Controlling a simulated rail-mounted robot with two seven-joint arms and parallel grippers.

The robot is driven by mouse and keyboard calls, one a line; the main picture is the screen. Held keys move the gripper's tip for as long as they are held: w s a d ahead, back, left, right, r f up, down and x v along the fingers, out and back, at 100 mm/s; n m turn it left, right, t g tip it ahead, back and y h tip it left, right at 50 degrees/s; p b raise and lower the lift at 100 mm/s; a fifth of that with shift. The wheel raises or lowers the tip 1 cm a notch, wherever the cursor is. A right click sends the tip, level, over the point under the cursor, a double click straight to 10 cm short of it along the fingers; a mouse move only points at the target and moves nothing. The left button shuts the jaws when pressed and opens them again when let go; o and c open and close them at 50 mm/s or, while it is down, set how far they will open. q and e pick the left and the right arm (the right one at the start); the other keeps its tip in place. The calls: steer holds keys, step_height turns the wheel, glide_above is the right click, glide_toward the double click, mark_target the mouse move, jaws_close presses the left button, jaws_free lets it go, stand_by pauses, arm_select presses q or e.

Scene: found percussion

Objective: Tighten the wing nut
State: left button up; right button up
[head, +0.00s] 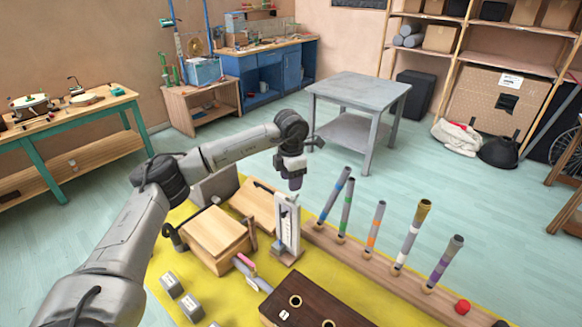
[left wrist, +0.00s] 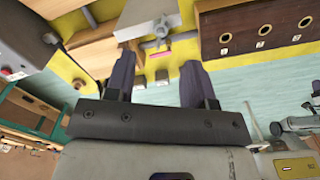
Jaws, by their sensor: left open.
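In the head view my left gripper (head: 295,183) points down just above an upright white and grey stand (head: 287,225) with a wooden foot. In the left wrist view its two dark fingers (left wrist: 157,68) are apart, with nothing held between them. Past the fingertips the left wrist view shows a grey metal piece with a small winged part, which looks like the wing nut (left wrist: 160,30). It lies roughly in line with the gap between the fingers and appears apart from them. In the head view I cannot make out the wing nut clearly. My right gripper does not show.
A wooden box (head: 215,240) stands left of the stand on the yellow mat (head: 165,262). Right of it, a wooden rail (head: 365,265) holds several coloured tubes. A dark board with holes (head: 315,308) lies in front. A pink piece (head: 247,263) is close by.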

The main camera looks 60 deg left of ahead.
arm_select(q)
steer(key=shift+f+b, duration=0.3)
steer(key=shift+f, duration=2.9)
jaws_close()
steer(key=shift+r+m+p, duration=0.15)
steer(key=shift+m+p, duration=0.15)
steer(key=shift+m, duration=0.2)
steer(key=shift+m+p, duration=0.35)
steer(key=shift+m, duration=1.25)
